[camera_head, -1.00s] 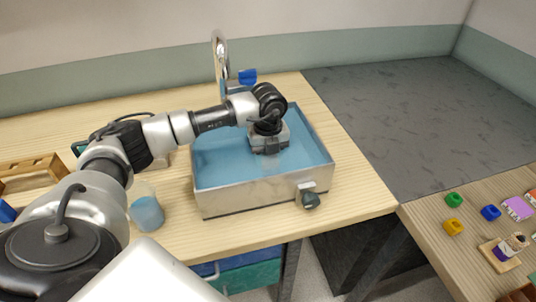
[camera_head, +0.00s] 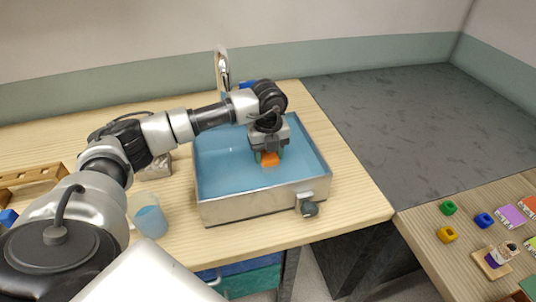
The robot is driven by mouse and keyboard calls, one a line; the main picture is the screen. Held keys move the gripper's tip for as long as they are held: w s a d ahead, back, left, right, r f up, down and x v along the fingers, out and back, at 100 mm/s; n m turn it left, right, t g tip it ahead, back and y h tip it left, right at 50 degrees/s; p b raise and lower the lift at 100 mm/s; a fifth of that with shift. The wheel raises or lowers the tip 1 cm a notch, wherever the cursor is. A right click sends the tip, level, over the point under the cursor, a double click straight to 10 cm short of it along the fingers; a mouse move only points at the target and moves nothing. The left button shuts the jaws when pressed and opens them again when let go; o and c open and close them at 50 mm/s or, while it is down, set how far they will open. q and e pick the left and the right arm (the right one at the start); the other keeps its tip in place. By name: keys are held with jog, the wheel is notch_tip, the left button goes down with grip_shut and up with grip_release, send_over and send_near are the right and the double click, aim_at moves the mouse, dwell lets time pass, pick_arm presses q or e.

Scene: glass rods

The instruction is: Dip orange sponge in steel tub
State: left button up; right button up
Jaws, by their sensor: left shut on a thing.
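The steel tub (camera_head: 262,204) stands on the wooden table, filled with blue water (camera_head: 222,165). My left gripper (camera_head: 269,154) reaches over the tub from the left and points down. It is shut on the orange sponge (camera_head: 270,160), whose lower part shows below the fingers. The sponge is over the right half of the tub; I cannot tell whether it touches the water. My right gripper is not in view.
A tap (camera_head: 222,72) stands behind the tub. A cup with blue liquid (camera_head: 150,221) stands left of the tub, near my left arm. A wooden rack (camera_head: 30,176) is at the far left. Small coloured blocks (camera_head: 447,234) and cards lie on the right table.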

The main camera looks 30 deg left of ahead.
pick_arm(q)
jog(key=shift+r+p, duration=2.05)
jog(key=shift+r, duration=1.3)
notch_tip(320, 180, up, 5)
jog(key=p, duration=0.3)
